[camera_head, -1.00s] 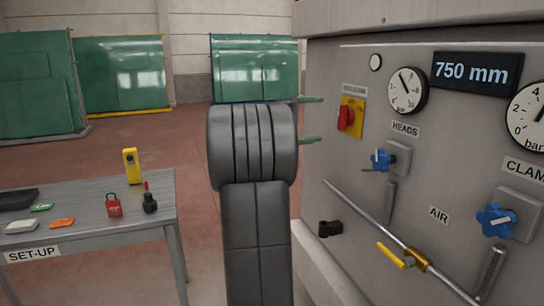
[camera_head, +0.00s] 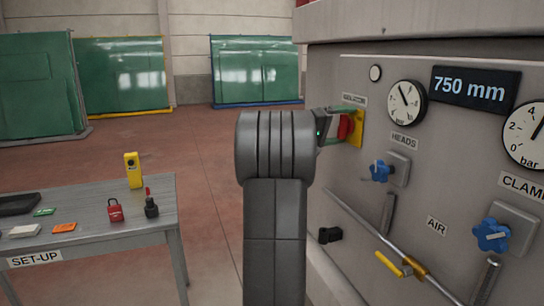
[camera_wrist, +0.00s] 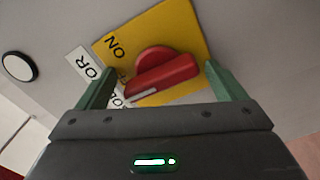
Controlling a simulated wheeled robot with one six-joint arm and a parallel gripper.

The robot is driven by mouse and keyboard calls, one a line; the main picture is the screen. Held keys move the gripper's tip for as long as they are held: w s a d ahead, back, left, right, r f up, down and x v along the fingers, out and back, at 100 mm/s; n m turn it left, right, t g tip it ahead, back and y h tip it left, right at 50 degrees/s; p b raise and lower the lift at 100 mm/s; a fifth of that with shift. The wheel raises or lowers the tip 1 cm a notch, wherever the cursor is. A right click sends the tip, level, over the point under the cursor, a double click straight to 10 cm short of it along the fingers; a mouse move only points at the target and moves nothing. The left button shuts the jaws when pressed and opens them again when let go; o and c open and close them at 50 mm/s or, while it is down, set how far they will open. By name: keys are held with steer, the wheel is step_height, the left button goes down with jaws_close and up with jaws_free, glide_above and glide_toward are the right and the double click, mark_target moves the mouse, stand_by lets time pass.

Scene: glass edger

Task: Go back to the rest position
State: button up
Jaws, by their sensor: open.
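My gripper (camera_head: 340,126) is open in front of the red rotary switch on the machine panel, its two green fingers reaching toward it. In the wrist view my gripper (camera_wrist: 161,88) has one finger on each side of the red switch handle (camera_wrist: 162,78), with gaps visible. The switch sits on a yellow plate (camera_wrist: 190,30) marked "ON"; other lettering is partly hidden. In the head view the yellow plate (camera_head: 358,128) shows beside the fingers. Contact between fingers and handle cannot be told.
The machine panel carries blue valve knobs (camera_head: 380,171), gauges (camera_head: 406,101) and a yellow-handled pipe valve (camera_head: 392,264). A set-up table (camera_head: 100,200) at left holds a red padlock (camera_head: 115,210), a yellow device (camera_head: 133,170) and small items. Floor between table and machine looks clear.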

steer(key=m+p, duration=0.2)
steer(key=m, duration=0.1)
steer(key=shift+r, duration=0.2)
steer(key=b+v, duration=0.4)
steer(key=v, duration=0.9)
steer(key=shift+a, duration=0.35)
steer(key=shift+s, duration=0.15)
